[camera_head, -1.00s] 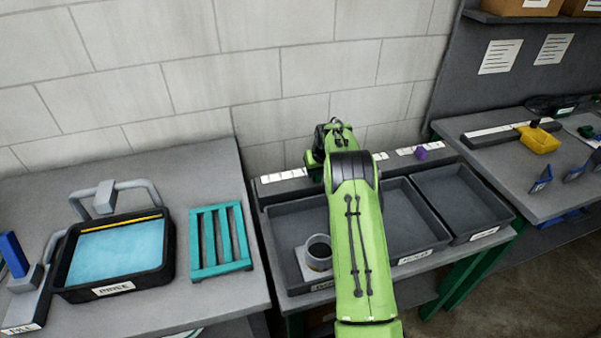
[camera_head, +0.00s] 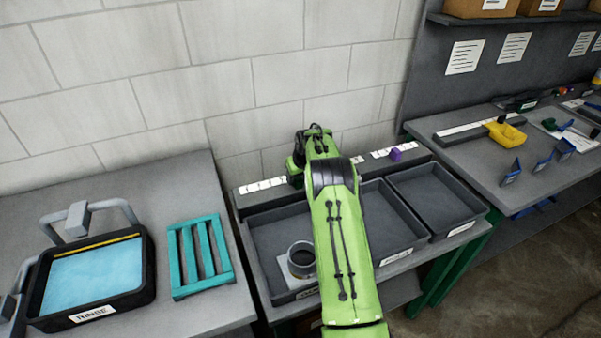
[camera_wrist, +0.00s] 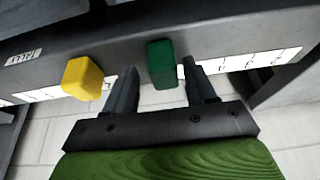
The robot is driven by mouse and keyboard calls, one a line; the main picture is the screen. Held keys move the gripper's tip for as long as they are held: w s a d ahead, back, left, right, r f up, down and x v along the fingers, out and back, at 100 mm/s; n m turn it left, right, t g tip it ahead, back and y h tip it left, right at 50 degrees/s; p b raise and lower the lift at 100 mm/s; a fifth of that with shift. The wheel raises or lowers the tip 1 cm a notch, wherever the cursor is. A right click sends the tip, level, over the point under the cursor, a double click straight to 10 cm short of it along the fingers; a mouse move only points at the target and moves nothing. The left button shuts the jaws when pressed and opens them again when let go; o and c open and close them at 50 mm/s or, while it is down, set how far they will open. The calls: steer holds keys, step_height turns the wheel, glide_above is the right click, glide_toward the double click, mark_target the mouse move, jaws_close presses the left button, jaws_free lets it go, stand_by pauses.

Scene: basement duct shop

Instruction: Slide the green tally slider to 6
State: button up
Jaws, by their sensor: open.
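In the wrist view the green tally slider (camera_wrist: 162,64) is a small upright block on a dark rail. My gripper (camera_wrist: 161,84) is open, with one finger on each side of the green slider. Gaps show between the fingers and the block, so it is not clasped. A white scale strip (camera_wrist: 253,60) with tick marks runs along the rail; I cannot read its numbers. In the head view my arm hides the green slider and my gripper's fingertips.
A yellow slider (camera_wrist: 83,77) stands left of my gripper in the wrist view, near a tally label (camera_wrist: 22,57). In the head view a purple slider (camera_head: 395,154) sits on the rail farther right. Dark trays (camera_head: 437,197) and a grey cup (camera_head: 301,259) lie in front.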

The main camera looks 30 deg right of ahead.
steer(key=v, duration=1.5)
steer(key=shift+r+p, duration=0.2)
steer(key=shift+p, duration=0.2)
steer(key=shift+s+d, duration=0.15)
steer(key=s+a+r+n, duration=0.1)
steer(key=s+a+r, duration=1.2)
steer(key=a, duration=0.4)
steer(key=s+a+f, duration=0.1)
steer(key=s+a, duration=0.1)
steer(key=s, duration=0.5)
steer(key=s+a+f+n, duration=0.1)
steer(key=s+a, duration=0.2)
steer(key=s, duration=0.4)
steer(key=s+a+f+t+y, duration=0.1)
steer(key=s+a, duration=0.2)
steer(key=s, duration=0.4)
steer(key=shift+s+a+f, duration=0.25)
steer(key=shift+f, duration=0.15)
